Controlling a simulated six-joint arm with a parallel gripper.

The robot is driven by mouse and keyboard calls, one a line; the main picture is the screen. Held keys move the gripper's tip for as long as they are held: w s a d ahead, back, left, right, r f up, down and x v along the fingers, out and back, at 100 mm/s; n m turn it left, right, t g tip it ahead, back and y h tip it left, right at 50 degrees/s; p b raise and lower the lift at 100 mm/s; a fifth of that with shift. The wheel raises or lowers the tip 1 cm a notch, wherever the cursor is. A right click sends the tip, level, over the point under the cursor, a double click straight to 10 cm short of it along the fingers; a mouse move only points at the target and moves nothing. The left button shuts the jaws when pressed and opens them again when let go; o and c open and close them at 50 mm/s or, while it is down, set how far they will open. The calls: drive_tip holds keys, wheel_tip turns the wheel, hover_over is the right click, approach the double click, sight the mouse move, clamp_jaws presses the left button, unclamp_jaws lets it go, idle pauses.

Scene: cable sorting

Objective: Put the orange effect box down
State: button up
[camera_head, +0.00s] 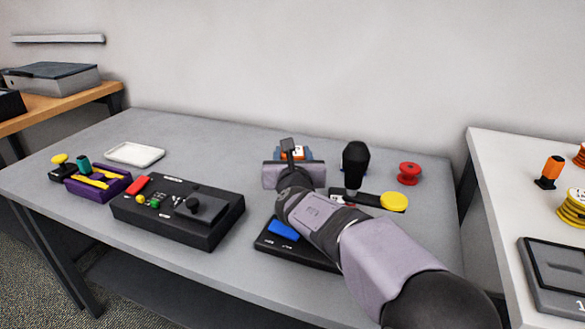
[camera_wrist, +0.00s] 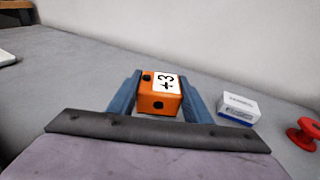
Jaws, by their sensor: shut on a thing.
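In the head view the box (camera_head: 294,153) shows only as a small orange patch, mostly hidden behind my wrist, with my gripper (camera_head: 293,156) toward the back of the grey table (camera_head: 230,140). The box looks level and low over the tabletop. I cannot tell whether its underside touches the table.
A small white-and-blue box (camera_wrist: 238,107) and a red spool (camera_wrist: 303,135) lie right of my gripper.

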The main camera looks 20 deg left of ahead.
drive_tip(key=shift+f+b, duration=0.35)
drive_tip(key=shift+f, duration=0.95)
drive_tip(key=shift+f+b, duration=0.65)
drive_tip(key=shift+b, duration=0.15)
